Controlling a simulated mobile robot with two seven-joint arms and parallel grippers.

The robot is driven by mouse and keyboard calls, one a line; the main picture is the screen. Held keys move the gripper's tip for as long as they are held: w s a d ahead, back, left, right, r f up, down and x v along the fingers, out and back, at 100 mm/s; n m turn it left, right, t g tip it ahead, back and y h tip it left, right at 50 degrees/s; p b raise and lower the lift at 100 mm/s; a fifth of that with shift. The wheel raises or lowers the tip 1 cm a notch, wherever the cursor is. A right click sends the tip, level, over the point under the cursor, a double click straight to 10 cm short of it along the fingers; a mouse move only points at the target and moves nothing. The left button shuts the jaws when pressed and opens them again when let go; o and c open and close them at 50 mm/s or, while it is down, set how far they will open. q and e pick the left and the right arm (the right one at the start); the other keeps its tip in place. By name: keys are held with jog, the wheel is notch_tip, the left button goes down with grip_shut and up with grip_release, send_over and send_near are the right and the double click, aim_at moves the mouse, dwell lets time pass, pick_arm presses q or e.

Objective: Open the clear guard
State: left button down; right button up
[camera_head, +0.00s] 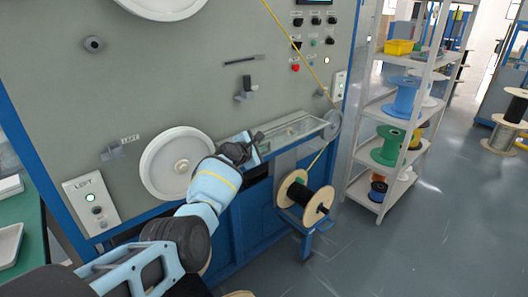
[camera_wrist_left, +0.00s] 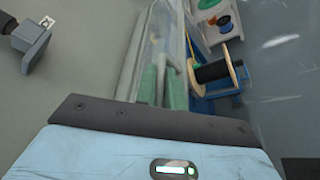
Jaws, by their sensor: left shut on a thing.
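The clear guard (camera_head: 300,131) is a long see-through cover with a pale frame, low on the grey machine front. In the left wrist view the clear guard (camera_wrist_left: 158,42) runs away from my gripper. My left gripper (camera_head: 257,146) is at the guard's left end. In the left wrist view its green fingertips (camera_wrist_left: 163,86) are shut on the guard's near edge. The exact contact is partly hidden by the gripper body. My right gripper is not in view.
A white wheel (camera_head: 165,165) is left of my gripper. A wooden spool with black cable (camera_head: 305,197) stands below the guard, with a yellow strand rising from it. A shelf of spools (camera_head: 372,113) stands right. The floor (camera_head: 420,235) there is clear.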

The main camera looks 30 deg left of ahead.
pick_arm(q)
jog(key=shift+a+r, duration=0.25)
jog(key=shift+r, duration=0.3)
jog(key=shift+a, duration=0.1)
jog(key=c, duration=1.5)
grip_release()
jog(key=shift+w+f, duration=0.1)
